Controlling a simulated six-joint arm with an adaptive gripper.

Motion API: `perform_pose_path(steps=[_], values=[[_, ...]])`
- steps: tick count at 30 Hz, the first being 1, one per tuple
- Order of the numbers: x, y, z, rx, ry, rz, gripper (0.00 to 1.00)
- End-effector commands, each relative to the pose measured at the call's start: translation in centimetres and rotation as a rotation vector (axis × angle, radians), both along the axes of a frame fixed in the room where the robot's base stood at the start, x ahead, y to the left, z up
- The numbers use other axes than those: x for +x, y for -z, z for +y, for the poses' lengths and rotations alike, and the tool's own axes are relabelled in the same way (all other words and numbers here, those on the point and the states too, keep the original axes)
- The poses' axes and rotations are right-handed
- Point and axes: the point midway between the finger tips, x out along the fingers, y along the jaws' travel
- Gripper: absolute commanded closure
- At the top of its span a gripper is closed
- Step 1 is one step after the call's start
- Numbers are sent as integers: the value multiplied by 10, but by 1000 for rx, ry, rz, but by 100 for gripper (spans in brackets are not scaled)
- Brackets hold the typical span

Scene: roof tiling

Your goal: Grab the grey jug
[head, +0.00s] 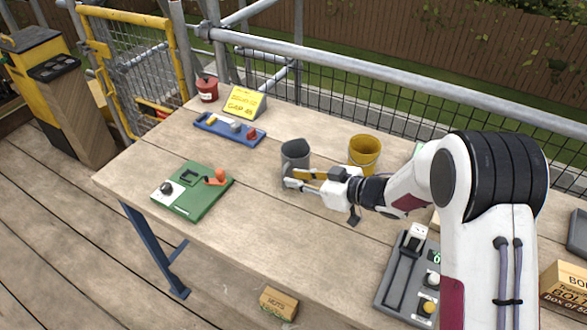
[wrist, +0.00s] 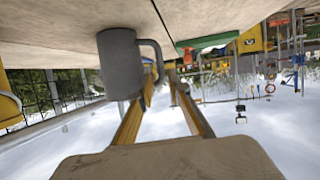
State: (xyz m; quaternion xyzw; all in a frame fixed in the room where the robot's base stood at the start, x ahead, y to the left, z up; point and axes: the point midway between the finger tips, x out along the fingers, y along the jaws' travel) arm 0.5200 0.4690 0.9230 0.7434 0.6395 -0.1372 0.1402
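The grey jug (head: 296,150) stands on the wooden table, left of the yellow bucket. My gripper (head: 288,177) is at the jug's near side, low by its base, with its fingers apart. In the wrist view the scene is upside down, and the jug (wrist: 119,62) hangs at upper left with its handle to the right. There, the fingers of my gripper (wrist: 162,82) are spread, with the handle close to the left finger's tip. I cannot tell whether a finger touches the handle. Nothing is clearly held.
A yellow bucket (head: 364,154) stands right of the jug. A blue tray (head: 230,129), a red pot (head: 207,90), a yellow sign (head: 243,103) and a green board (head: 208,203) are on the left. A grey panel (head: 389,288) lies in front at right. The table's front middle is clear.

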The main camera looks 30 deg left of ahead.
Motion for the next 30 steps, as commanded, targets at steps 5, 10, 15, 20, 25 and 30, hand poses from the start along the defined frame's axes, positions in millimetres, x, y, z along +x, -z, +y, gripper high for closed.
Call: perform_pose_path(steps=[5, 10, 15, 20, 25, 30], values=[[1, 0, 2, 1, 1, -1, 82], [1, 0, 2, 1, 1, -1, 82], [1, 4, 7, 1, 0, 0, 82], [1, 12, 22, 1, -2, 0, 82], [3, 20, 38, 0, 0, 0, 82], [5, 23, 47, 1, 1, -1, 82]])
